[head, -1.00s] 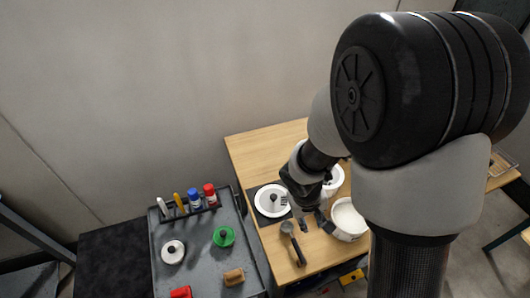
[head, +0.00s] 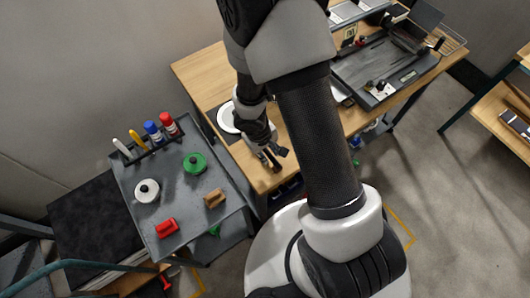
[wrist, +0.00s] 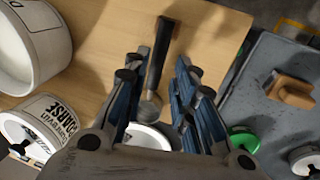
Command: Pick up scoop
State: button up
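The scoop (wrist: 160,60) has a long dark handle and a small grey metal bowl. In the wrist view it lies on the wooden table (wrist: 205,50), handle pointing away from my gripper. My gripper (wrist: 168,70) is open, with one finger on each side of the scoop in the picture. I see gaps between the fingers and the scoop, and I cannot tell the height between them. In the head view my gripper (head: 272,158) is over the table's near left end, and the scoop cannot be made out clearly there.
A white pot (wrist: 28,45) and a tub marked COARSE (wrist: 45,120) stand left in the wrist view. A white round thing (wrist: 147,137) shows between the fingers. A grey tray (head: 175,215) beside the table holds markers, lids, a brown block (head: 215,198) and a red block (head: 167,228).

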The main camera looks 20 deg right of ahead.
aim_at(270, 155)
jog(key=f+b, duration=0.1)
jog(key=d+f+b, duration=0.1)
jog(key=f, duration=0.1)
jog(key=f+b, duration=0.1)
jog(key=f, duration=0.1)
jog(key=shift+w+d+f, duration=0.1)
jog(key=shift+w+d, duration=0.05)
jog(key=shift+w, duration=0.15)
jog(key=shift+c, duration=0.5)
grip_shut()
